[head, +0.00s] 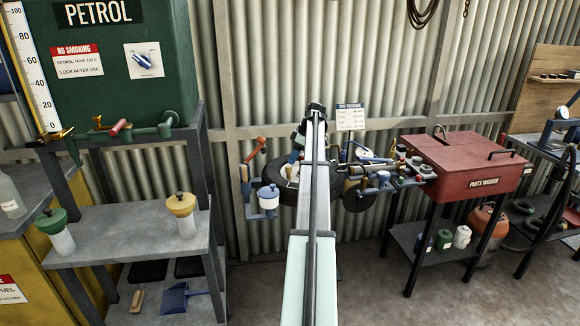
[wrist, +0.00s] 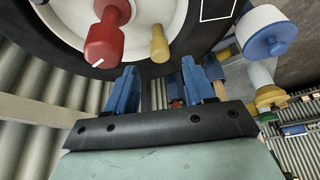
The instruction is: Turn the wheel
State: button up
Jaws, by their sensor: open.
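The wheel has a black tyre (wrist: 205,38) and a pale rim (wrist: 152,18) at the top of the wrist view. A red knob (wrist: 104,38) and a smaller yellow knob (wrist: 160,46) stick out in front of the rim. In the head view the dark tyre (head: 270,187) shows behind my arm, which hides much of it. My gripper (wrist: 163,88) is open, its two blue fingers apart with nothing held between them.
A blue-capped white container (head: 268,196) stands left of the wheel. Small fittings (head: 384,178) crowd its right side. A red parts washer (head: 465,165) stands further right. A grey shelf (head: 130,235) under the green petrol tank (head: 125,60) is at left. The floor in front is clear.

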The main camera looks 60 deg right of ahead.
aim_at(290, 167)
jog(key=shift+x, duration=2.7)
jog(key=shift+c, duration=0.3)
grip_shut()
